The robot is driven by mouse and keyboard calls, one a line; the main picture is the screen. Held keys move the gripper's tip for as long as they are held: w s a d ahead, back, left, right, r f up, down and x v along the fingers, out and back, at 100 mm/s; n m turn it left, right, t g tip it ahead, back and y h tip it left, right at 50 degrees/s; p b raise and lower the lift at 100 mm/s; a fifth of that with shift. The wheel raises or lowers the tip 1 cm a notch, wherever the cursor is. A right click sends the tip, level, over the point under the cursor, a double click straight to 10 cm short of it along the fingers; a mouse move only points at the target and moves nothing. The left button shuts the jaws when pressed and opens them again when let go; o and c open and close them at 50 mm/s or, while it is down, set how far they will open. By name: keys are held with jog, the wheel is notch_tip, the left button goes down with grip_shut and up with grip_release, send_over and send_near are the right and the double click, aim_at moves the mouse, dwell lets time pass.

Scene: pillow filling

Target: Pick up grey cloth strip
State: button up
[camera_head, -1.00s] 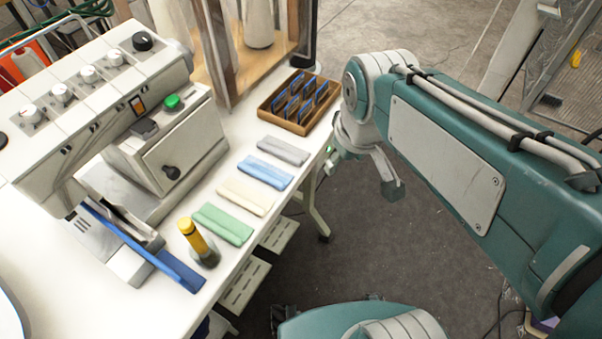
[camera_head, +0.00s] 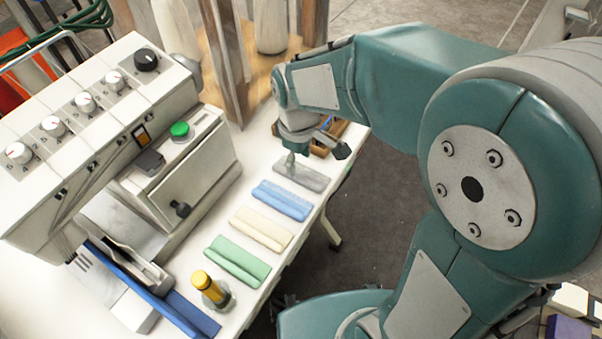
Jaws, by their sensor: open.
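The grey cloth strip (camera_head: 302,177) lies flat on the white table, the farthest in a row of folded strips. My gripper (camera_head: 315,158) is open, with its fingers apart, over the far edge of the grey strip. The left finger appears at or just above the strip; I cannot tell if it touches. The right finger stands out over the table's right side. Nothing shows between the fingers. The blue strip (camera_head: 281,200) lies just nearer than the grey one, with the cream strip (camera_head: 261,230) and the green strip (camera_head: 238,261) nearer still.
A sewing machine (camera_head: 120,130) fills the table's left side. A yellow-topped bottle (camera_head: 211,289) stands beside the green strip. The wooden tray (camera_head: 338,127) behind my gripper is mostly hidden. Wooden posts (camera_head: 226,60) stand behind. The table's right edge drops to the floor.

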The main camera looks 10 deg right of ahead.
aim_at(297, 176)
jog(key=f, duration=0.5)
jog(key=shift+a, duration=0.35)
jog(key=shift+d, duration=0.2)
jog(key=c, duration=0.8)
jog(key=shift+s, duration=0.1)
grip_shut()
